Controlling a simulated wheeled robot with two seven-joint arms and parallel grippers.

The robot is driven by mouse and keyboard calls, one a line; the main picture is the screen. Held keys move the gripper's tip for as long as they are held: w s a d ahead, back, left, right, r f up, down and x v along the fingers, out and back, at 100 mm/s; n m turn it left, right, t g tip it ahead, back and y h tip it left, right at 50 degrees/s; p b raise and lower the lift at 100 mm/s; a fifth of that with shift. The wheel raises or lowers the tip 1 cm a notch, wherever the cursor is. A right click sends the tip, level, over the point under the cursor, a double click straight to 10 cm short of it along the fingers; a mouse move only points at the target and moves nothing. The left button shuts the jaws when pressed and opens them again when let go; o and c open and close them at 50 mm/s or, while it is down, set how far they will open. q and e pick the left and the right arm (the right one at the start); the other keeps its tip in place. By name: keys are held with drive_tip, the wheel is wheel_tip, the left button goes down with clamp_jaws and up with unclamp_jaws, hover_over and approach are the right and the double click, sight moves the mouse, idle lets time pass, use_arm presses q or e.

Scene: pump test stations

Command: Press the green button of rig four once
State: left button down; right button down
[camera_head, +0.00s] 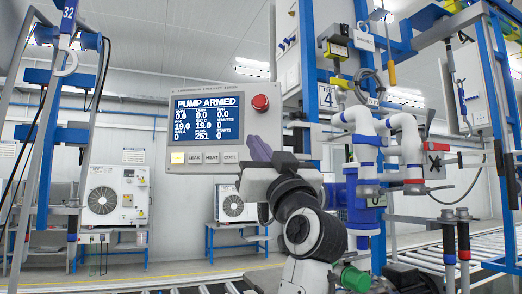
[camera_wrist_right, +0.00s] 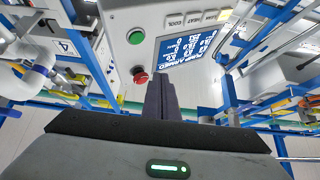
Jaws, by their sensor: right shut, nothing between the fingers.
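The grey control panel (camera_head: 215,128) stands beside the sign with number 4 (camera_head: 327,96). Its screen (camera_head: 207,117) reads PUMP ARMED. A red knob (camera_head: 260,102) is at its upper right. The green button (camera_wrist_right: 136,37) shows in the right wrist view, near the red knob (camera_wrist_right: 140,75); in the head view it is hidden, seemingly behind my right gripper. My right gripper (camera_head: 261,152) is shut and empty, its fingers in front of the panel's lower right. In the wrist view its fingertips (camera_wrist_right: 160,82) overlap the panel beside the red knob; I cannot tell contact. My left gripper is out of view.
A row of small buttons (camera_head: 204,157) runs along the panel's bottom, the leftmost lit yellow. White pipes with a blue pump body (camera_head: 362,205) stand right of my arm. A blue frame marked 32 (camera_head: 68,12) is at left. A roller conveyor (camera_head: 440,255) runs at lower right.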

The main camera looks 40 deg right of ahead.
use_arm(q)
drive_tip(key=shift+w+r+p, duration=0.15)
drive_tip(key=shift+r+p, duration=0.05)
drive_tip(key=shift+p, duration=0.2)
use_arm(e)
drive_tip(key=w+d, duration=0.4)
drive_tip(key=shift+w+d, duration=0.2)
drive_tip(key=shift+w, duration=0.1)
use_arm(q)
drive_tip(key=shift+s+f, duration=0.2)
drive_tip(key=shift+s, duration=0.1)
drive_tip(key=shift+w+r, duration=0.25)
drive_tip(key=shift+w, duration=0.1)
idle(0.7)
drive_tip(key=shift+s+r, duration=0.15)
use_arm(e)
drive_tip(key=shift+w+d, duration=0.3)
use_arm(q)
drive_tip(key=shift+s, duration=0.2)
